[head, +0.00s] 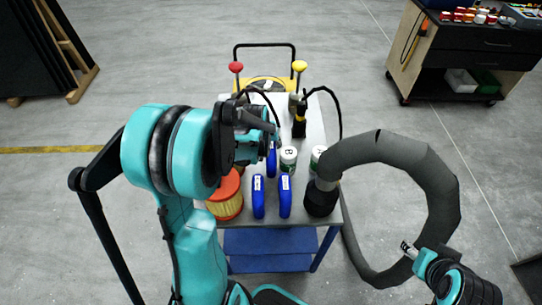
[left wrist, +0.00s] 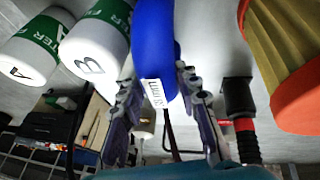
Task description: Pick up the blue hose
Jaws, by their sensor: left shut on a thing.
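My left gripper (head: 268,136) is over the middle of the cart and shut on a blue hose (head: 271,161), which shows just below the fingers. In the left wrist view the blue hose (left wrist: 154,45), with a white label, is between the two fingers (left wrist: 163,100). I cannot tell whether it touches the cart top. Two more blue hoses, one on the left (head: 258,198) and one on the right (head: 285,196), lie near the cart's front edge. My right gripper (head: 409,250) is at the lower right, away from the cart; its jaws are too small to read.
On the cart (head: 318,118) are an orange-and-yellow filter (head: 226,197), white bottles B (head: 288,158) and A (head: 318,156), and a black cylinder (head: 320,200) joined to a thick grey hose (head: 440,190) looping right. A workbench (head: 470,55) stands at the back right.

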